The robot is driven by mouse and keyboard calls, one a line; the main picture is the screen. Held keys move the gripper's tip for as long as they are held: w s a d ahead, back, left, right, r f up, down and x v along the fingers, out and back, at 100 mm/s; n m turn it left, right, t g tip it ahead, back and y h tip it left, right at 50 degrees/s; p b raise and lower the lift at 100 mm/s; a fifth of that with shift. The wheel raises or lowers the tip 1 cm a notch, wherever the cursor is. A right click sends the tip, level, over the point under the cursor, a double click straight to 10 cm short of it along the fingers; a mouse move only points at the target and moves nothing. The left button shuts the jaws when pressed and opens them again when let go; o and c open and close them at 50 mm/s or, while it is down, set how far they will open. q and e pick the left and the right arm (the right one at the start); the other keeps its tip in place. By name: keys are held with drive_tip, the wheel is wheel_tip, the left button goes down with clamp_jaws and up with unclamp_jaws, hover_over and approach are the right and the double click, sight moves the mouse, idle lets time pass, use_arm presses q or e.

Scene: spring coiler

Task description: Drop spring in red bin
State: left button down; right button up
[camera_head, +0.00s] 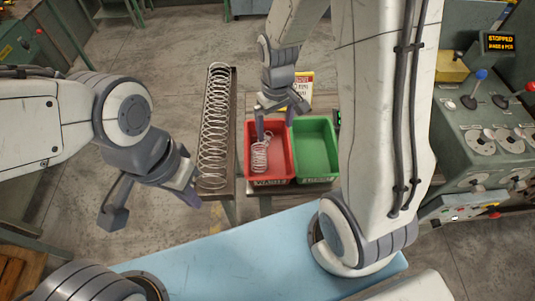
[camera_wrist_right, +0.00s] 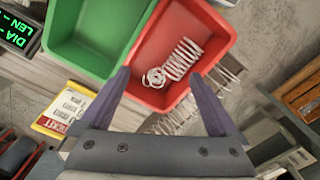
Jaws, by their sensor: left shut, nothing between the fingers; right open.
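A small pale wire spring (camera_head: 260,158) lies in the red bin (camera_head: 286,166), near its front left. The right wrist view shows the spring (camera_wrist_right: 182,60) lying tilted on the floor of the red bin (camera_wrist_right: 146,92). My right gripper (camera_head: 275,122) is above the red bin with its fingers spread. In the right wrist view the gripper (camera_wrist_right: 164,100) is open, with nothing between its fingers, and the spring is apart from them. My left gripper (camera_head: 192,197) is shut and empty, at the near end of the long rack.
A green bin (camera_head: 316,150) stands right of the red bin and looks empty. A long coiled spring (camera_head: 213,120) lies on a narrow rack (camera_head: 232,110) to the left. A control panel (camera_head: 490,130) with levers and dials stands at the right. A light blue surface (camera_head: 220,255) is in front.

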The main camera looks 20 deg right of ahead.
wheel_tip(320, 180, up, 10)
drive_tip(key=shift+f+b, duration=0.25)
drive_tip(key=shift+b, duration=0.15)
drive_tip(key=s+a+n, duration=0.2)
drive_tip(key=s+a, duration=0.4)
drive_tip(key=s, duration=0.3)
drive_tip(key=s+a+f+n+y+b, duration=0.1)
drive_tip(key=s+a+n, duration=0.1)
drive_tip(key=s+a, duration=0.4)
drive_tip(key=s, duration=0.3)
drive_tip(key=shift+a+n, duration=0.3)
drive_tip(key=shift+a, duration=0.1)
idle(0.6)
